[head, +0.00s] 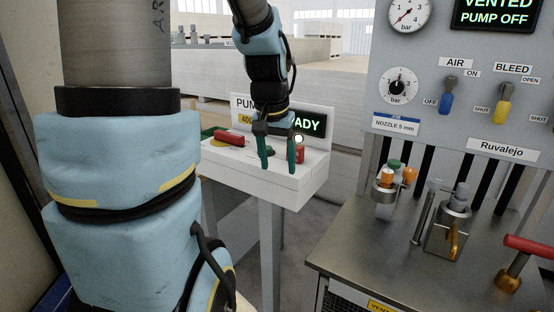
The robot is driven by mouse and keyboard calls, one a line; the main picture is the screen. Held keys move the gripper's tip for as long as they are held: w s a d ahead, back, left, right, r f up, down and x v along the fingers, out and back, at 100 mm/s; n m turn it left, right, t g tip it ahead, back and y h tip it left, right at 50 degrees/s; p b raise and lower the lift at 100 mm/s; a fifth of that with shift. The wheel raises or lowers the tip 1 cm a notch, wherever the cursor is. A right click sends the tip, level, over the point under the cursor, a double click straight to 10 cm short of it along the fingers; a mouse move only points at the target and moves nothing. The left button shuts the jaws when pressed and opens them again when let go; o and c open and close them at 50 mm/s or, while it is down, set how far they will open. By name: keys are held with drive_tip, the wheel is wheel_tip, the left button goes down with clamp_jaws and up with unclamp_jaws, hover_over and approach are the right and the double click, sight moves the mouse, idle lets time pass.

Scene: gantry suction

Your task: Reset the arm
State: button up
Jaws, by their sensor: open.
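My arm shows in blue padded sleeves, with a large link at the left and the wrist hanging at the top centre. My gripper (278,168) points down with two dark green fingers apart and nothing visible between them. It is in front of or just over the white pump box (290,187); the exact gap to the box is hard to tell. The box's sign (309,123) is partly hidden by my wrist, and "ADY" reads on its lit display. A red part (229,136) lies left of the fingers, and another red part (296,155) shows beside the right finger.
A grey panel (470,110) at the right reads "VENTED PUMP OFF" and carries a blue AIR switch (446,103) and a yellow BLEED switch (502,112). Below it, a metal bench (385,262) bears fittings and a red-handled valve (528,247). Stacked boards (320,80) stand behind.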

drive_tip(key=s+a+f+n, duration=0.3)
drive_tip(key=s+a+f, duration=0.2)
drive_tip(key=s+a, duration=0.2)
drive_tip(key=shift+a+f+g+y, duration=0.3)
drive_tip(key=shift+a+f+y, duration=0.1)
drive_tip(key=shift+a, duration=0.4)
idle(1.3)
